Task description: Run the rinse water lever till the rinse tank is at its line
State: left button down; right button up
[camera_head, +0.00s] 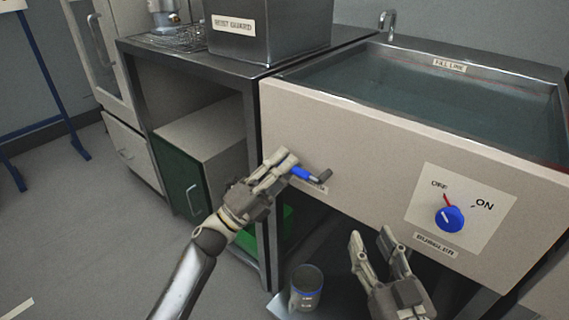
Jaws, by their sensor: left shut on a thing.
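The rinse tank (372,118) is a pale-fronted basin with a metal rim at the right. Water (440,103) stands in it, and a FILL LINE label (449,65) is on its far wall. The water surface looks close below the label; I cannot tell the exact gap. A blue-handled lever (302,173) with a dark grey pivot sticks out of the tank front, above a partly hidden label. My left gripper (284,162) is shut on the lever's blue handle, covering its left end. My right gripper (371,236) is open and empty below the tank front.
A blue bubbler knob (450,218) on a white OFF/ON plate is right of the lever, its mark toward OFF. A tap (388,22) stands behind the tank. A metal box (268,32) sits on the left bench. A jar (306,285) stands below, between my arms.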

pick_arm(q)
jog(key=shift+f+y, duration=0.15)
jog(key=shift+y, duration=0.15)
jog(key=c, duration=1.7)
grip_release()
jog(key=v, duration=1.2)
jog(key=shift+d+f, duration=0.1)
jog(key=shift+f, duration=0.1)
